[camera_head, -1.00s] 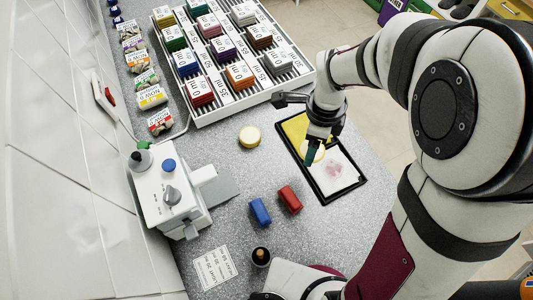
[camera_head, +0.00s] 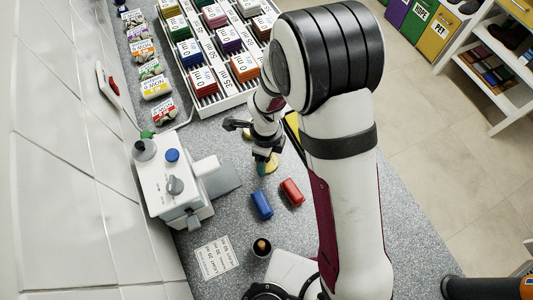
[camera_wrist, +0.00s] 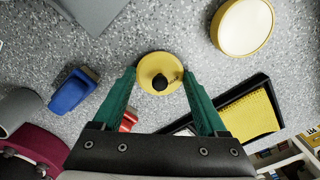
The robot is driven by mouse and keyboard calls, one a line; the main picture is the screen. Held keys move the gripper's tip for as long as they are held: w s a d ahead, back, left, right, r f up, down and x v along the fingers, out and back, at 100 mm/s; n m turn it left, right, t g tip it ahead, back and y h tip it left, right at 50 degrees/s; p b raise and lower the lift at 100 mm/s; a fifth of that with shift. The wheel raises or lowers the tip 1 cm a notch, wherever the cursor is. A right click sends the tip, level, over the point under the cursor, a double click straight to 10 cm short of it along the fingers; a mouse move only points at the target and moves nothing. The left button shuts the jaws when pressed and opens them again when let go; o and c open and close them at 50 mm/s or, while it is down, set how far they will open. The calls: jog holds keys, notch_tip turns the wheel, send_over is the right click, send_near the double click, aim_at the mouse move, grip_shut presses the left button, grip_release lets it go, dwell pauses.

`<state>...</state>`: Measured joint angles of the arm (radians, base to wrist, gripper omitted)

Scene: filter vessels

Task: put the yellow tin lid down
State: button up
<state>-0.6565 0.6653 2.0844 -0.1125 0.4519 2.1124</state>
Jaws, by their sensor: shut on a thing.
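The yellow tin lid (camera_wrist: 150,66), round with a black knob, sits between the green fingertips of my gripper (camera_wrist: 160,76) in the wrist view. My gripper is shut on it. In the head view the lid (camera_head: 271,162) shows at the fingertips of my gripper (camera_head: 264,167), over the grey speckled counter, behind the blue and red blocks. I cannot tell whether the lid touches the counter. A round yellow tin with a pale top (camera_wrist: 243,25) stands apart from the lid at the upper right of the wrist view. In the head view it is mostly hidden by my arm.
A black-framed tray (camera_wrist: 262,82) with a yellow pad lies right of my gripper in the wrist view. A blue block (camera_head: 262,204) and red block (camera_head: 292,192) lie nearby. A white machine (camera_head: 172,190) stands left. A rack (camera_head: 205,105) of labelled boxes is behind.

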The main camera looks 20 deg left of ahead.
jog(key=o, duration=1.2)
jog(key=shift+f, duration=0.1)
jog(key=shift+o, duration=0.2)
notch_tip(320, 180, up, 12)
jog(key=s+d+r+n, duration=0.45)
jog(key=d+r, duration=0.25)
jog(key=d, duration=0.4)
jog(key=s+d+r+n+y, duration=0.1)
jog(key=s+d+r+n, duration=0.1)
jog(key=s+d+n, duration=0.4)
jog(key=s+n, duration=0.2)
jog(key=s, duration=0.2)
jog(key=shift+d+r+y, duration=0.25)
jog(key=shift+d+y, duration=0.05)
jog(key=shift+y, duration=0.1)
